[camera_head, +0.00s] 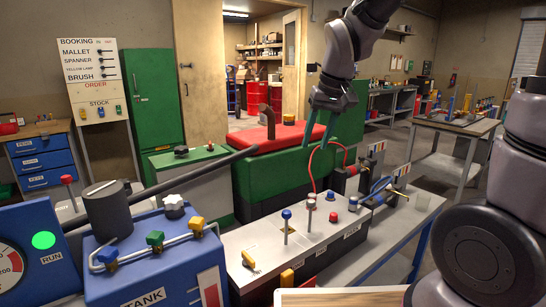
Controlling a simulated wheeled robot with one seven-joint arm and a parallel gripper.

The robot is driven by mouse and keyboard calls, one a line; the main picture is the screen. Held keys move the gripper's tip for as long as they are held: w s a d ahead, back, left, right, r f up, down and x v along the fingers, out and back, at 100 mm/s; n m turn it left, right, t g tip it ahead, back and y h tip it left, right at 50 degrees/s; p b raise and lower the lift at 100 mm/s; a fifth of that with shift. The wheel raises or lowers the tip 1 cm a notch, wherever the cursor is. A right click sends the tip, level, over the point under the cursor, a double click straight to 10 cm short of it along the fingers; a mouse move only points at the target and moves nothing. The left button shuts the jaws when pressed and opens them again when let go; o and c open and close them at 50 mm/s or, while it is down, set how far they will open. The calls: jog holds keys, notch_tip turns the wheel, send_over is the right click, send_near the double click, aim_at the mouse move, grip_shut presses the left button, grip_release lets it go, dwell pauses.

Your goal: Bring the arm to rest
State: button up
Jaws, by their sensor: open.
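My gripper (318,138) hangs from my dark grey arm at the upper middle of the picture, pointing down. Its two teal fingers are apart and nothing shows between them. In the picture, the fingers lie in front of the red-topped green machine (255,170); I cannot tell how far apart in depth they are. More of my arm shows large at the right edge. The middle links run out of the picture at the top.
A blue tank unit (150,268) with valves stands at the lower left. A grey panel (262,240) with knobs and levers is at the lower middle. A red hose (311,170) loops close below my gripper. A green cabinet (152,100) and workbench (455,125) stand behind.

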jog(key=s+d+r+m+t, duration=0.4)
jog(key=s+d+r, duration=0.6)
jog(key=d, duration=0.4)
jog(key=shift+s+d+r+m+t, duration=0.2)
jog(key=shift+r+m+t, duration=0.15)
jog(key=shift+m, duration=0.45)
